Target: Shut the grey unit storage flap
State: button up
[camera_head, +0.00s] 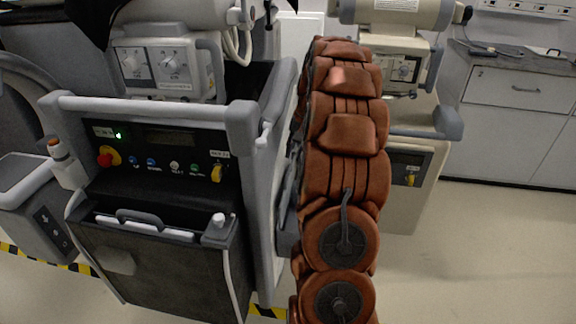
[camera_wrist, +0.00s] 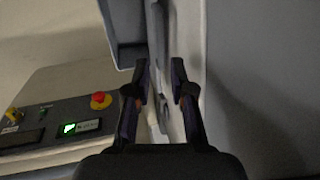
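The grey unit (camera_head: 240,130) stands at the left in the head view. Its storage flap (camera_head: 150,270) is the dark front panel below the controls. The flap leans outward at the top, with a dark gap behind its upper edge. A grey handle (camera_head: 140,218) sits near that edge. In the wrist view my gripper (camera_wrist: 160,75) is open, with a clear gap between its fingertips. A narrow pale edge shows beyond and between the fingers; I cannot tell whether it belongs to the flap or touches them. In the head view my gripper is hidden.
A control panel with a red button (camera_wrist: 101,100) shows at the left of the wrist view. A beige unit (camera_head: 405,205) stands behind my copper-coloured arm, near a grey cabinet (camera_head: 510,120). Floor (camera_head: 480,260) is clear at the right.

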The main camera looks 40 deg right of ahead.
aim_at(288, 171)
jog(key=x, duration=0.6)
jog(key=shift+w+a+f, duration=0.1)
jog(key=shift+a+f, duration=0.05)
jog(key=shift+c, duration=0.2)
grip_shut()
